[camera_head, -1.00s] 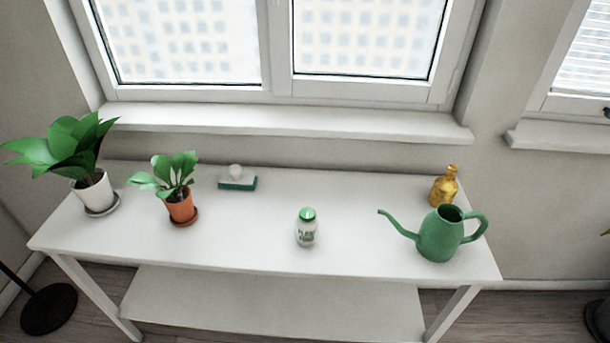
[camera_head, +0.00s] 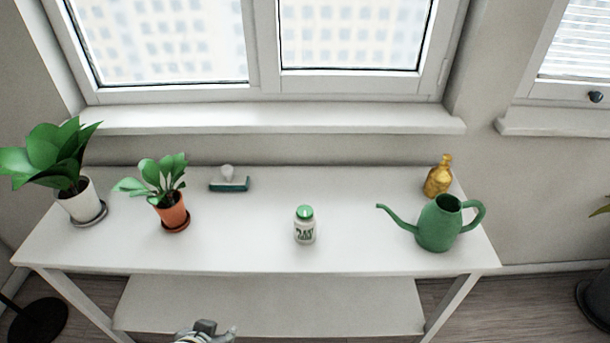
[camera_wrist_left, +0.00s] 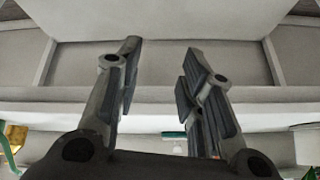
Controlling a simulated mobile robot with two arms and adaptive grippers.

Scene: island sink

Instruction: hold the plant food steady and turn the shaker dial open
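The plant food is a small white bottle (camera_head: 305,231) with printed lettering and a green dial cap (camera_head: 305,211). It stands upright near the front middle of the white table, with nothing touching it. My left gripper (camera_head: 208,328) just enters the head view at the bottom edge, below and left of the bottle and in front of the table. In the left wrist view its two fingers (camera_wrist_left: 163,50) are apart with nothing between them. My right gripper is in neither view.
A green watering can (camera_head: 438,225) and an amber bottle (camera_head: 438,178) stand on the right. A terracotta-potted plant (camera_head: 173,213), a white-potted plant (camera_head: 78,203) and a green-and-white brush (camera_head: 230,184) are on the left. The tabletop (camera_head: 250,245) around the plant food is clear.

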